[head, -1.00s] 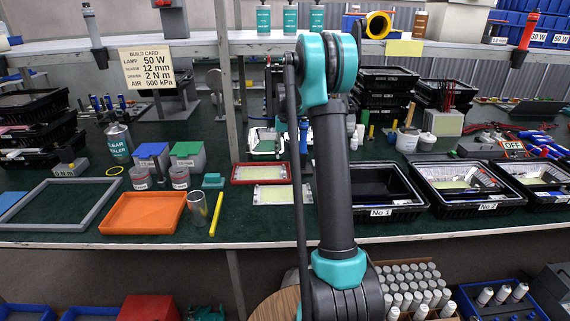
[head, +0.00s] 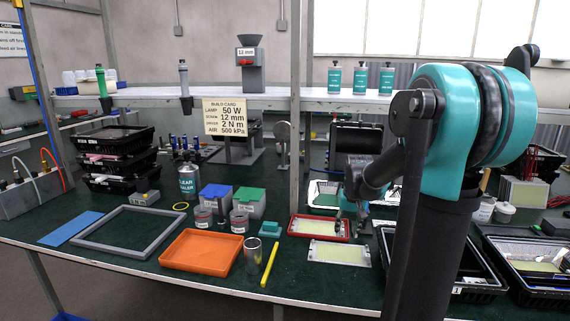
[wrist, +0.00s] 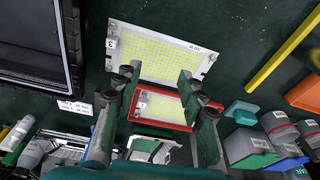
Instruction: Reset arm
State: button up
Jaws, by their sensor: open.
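My arm (head: 450,150) rises at the right of the head view and bends down and back over the bench. My gripper (head: 350,220) hangs above the red-framed tray (head: 293,226), partly hidden behind my arm's links. In the wrist view my gripper (wrist: 156,82) has its two fingers apart with nothing between them. The red-framed tray, holding an LED panel (wrist: 162,106), lies below the fingers. A bare LED panel (wrist: 160,50) lies beside the tray. I cannot tell the exact height of the fingers above the tray.
An orange tray (head: 165,262), a glass cylinder (head: 252,262), a yellow bar (head: 270,264) and a grey frame (head: 88,246) lie left of the panels. Black bins (head: 545,287) stand at the right. A shelf (head: 300,103) with teal bottles (head: 361,80) runs above the bench.

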jog(key=s+a+f+t, duration=0.1)
jog(key=s+f, duration=0.3)
jog(key=s, duration=0.7)
jog(key=s+a+f+n+t, duration=0.1)
jog(key=s+f, duration=0.3)
jog(key=s, duration=0.7)
jog(key=shift+f, duration=0.35)
